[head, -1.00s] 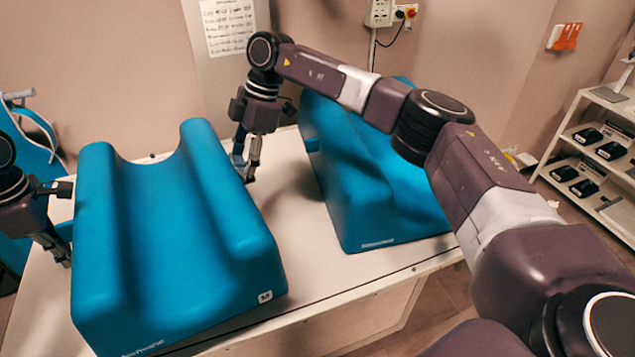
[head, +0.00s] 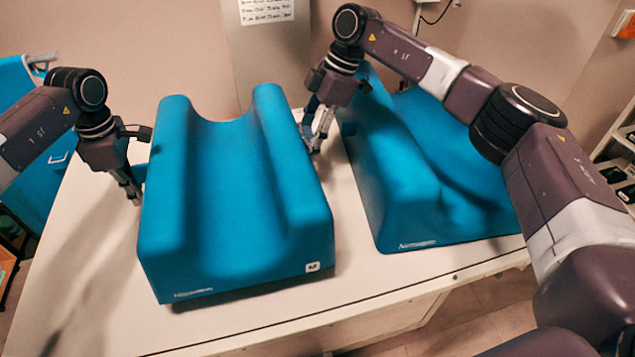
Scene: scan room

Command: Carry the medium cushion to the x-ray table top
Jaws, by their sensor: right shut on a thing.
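The medium cushion (head: 230,190) is a blue foam block with a hollow along its top and a white "M" label at its front right corner. It sits on the white table top on the left. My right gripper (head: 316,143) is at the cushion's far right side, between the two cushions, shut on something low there. The part it grips is mostly hidden, likely a side tab of the medium cushion. My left gripper (head: 134,193) points down beside the cushion's left side, by a small blue tab. Whether its fingers are closed is unclear.
A second blue cushion (head: 440,175) stands close on the right, with my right arm passing over it. The white table (head: 90,260) is bare at the left and front. Blue furniture (head: 35,170) stands left of the table, and a shelf (head: 620,165) is at the far right.

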